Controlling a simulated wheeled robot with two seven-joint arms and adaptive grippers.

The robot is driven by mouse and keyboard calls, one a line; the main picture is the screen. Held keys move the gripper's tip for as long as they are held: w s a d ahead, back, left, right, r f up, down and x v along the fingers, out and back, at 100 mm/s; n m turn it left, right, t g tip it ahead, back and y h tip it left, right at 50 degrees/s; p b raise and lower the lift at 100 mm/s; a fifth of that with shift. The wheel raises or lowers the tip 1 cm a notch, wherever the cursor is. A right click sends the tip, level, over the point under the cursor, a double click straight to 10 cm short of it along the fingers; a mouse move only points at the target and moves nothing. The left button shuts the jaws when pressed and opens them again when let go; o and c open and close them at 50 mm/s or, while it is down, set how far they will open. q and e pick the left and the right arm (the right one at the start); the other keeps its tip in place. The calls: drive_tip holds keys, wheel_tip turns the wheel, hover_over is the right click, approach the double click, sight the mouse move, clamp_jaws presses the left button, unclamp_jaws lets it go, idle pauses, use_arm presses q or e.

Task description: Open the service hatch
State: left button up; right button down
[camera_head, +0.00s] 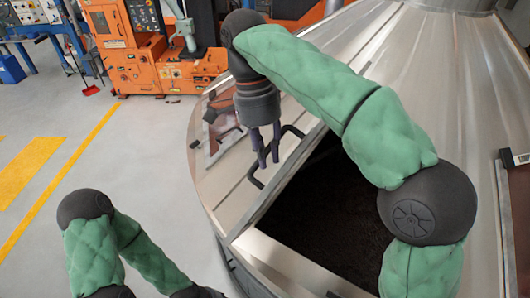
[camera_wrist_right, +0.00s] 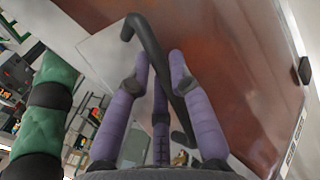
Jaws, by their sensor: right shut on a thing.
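The service hatch (camera_head: 226,178) shows as a shiny metal panel on the sloping side of a large conical metal vessel, beside a dark opening (camera_head: 325,215). Its black bar handle (camera_head: 296,131) stands out near the left edge of the opening. My right gripper (camera_head: 268,158) reaches down to the handle, with its purple fingers around the bar. In the right wrist view, the fingers (camera_wrist_right: 158,75) close about the black handle (camera_wrist_right: 149,42), in front of a reddish reflecting panel (camera_wrist_right: 240,60). My left arm is at the lower left; its gripper is out of frame.
The conical vessel (camera_head: 430,60) fills the right side. Orange machines (camera_head: 150,60) stand at the back left, and a blue bin (camera_head: 10,68) is at the far left. The grey floor with yellow markings (camera_head: 28,165) is clear on the left.

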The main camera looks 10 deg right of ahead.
drive_tip(key=shift+f, duration=0.25)
drive_tip(key=c, duration=1.4)
unclamp_jaws()
drive_tip(key=shift+c, duration=0.2)
drive_tip(key=o, duration=0.3)
drive_tip(key=shift+o, duration=0.2)
drive_tip(key=shift+w+a, duration=0.15)
drive_tip(key=shift+w, duration=0.05)
drive_tip(key=shift+s+d+r, duration=0.1)
drive_tip(key=shift+d+r, duration=0.05)
drive_tip(key=shift+d, duration=0.05)
